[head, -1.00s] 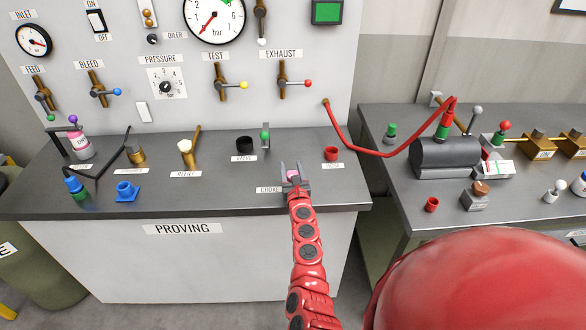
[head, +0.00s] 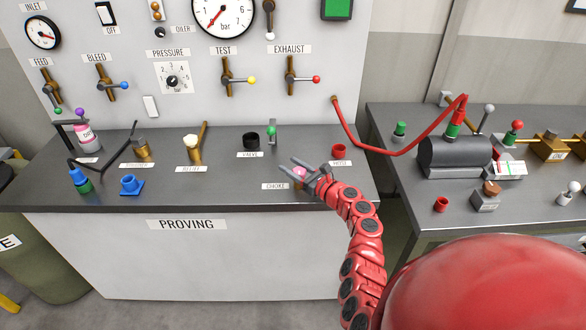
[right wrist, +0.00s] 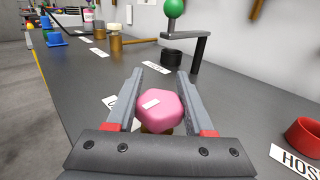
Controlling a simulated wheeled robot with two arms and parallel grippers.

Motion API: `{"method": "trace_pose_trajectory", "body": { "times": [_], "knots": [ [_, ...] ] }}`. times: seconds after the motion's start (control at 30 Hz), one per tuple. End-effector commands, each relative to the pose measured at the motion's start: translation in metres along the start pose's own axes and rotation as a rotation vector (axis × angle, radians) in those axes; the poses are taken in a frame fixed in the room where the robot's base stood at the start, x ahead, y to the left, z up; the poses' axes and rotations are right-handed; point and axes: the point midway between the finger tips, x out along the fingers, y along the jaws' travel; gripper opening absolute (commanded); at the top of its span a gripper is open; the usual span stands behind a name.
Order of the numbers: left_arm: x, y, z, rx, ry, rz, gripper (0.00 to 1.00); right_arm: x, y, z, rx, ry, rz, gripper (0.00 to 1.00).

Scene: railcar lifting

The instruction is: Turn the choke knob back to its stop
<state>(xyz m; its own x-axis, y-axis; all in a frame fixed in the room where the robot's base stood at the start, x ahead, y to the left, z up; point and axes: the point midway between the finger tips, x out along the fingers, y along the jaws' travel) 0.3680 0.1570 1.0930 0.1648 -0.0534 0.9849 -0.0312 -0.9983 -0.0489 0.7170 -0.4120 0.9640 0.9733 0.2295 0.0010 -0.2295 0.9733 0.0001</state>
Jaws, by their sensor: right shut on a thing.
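The pink choke knob (head: 299,172) stands near the front edge of the proving bench, beside the CHOKE label (head: 274,186). In the right wrist view the pink knob (right wrist: 160,110) is many-sided with a white mark on top, on a brass-coloured base. My right gripper (head: 289,170) is shut on the knob, with its fingers on either side and pointing to the back left. The two grey fingers of the right gripper (right wrist: 160,80) also show in the right wrist view. I cannot see the stop. My left gripper is not in view.
The red hose cup (head: 338,151) stands to the right of the knob, and the black valve cup (head: 251,142) and green-knobbed lever (head: 272,131) behind it to the left. A red hose (head: 380,150) runs to the side bench.

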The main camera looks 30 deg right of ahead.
Motion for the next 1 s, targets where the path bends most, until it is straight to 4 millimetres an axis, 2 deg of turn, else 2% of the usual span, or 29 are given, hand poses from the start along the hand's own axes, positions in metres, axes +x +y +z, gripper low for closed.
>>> {"method": "trace_pose_trajectory", "body": {
  "times": [0.5,0.53,0.6,0.7,1.0],
  "knots": [
    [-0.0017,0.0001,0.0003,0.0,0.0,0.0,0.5,0.0001,0.0009,-0.0016,0.001,0.003,0.02,0.0],
    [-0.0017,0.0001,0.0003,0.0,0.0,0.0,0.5,0.0001,0.0009,-0.0015,0.001,0.003,0.02,0.56],
    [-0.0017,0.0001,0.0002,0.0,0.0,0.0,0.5,0.0001,0.0009,-0.0013,0.001,0.003,0.02,0.69],
    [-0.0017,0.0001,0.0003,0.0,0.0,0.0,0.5,0.0002,0.0008,-0.001,0.0,0.002,0.02,0.82],
    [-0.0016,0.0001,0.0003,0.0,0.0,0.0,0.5,-0.0011,0.0004,-0.0006,0.0,0.001,0.019,0.82]
  ]
}}
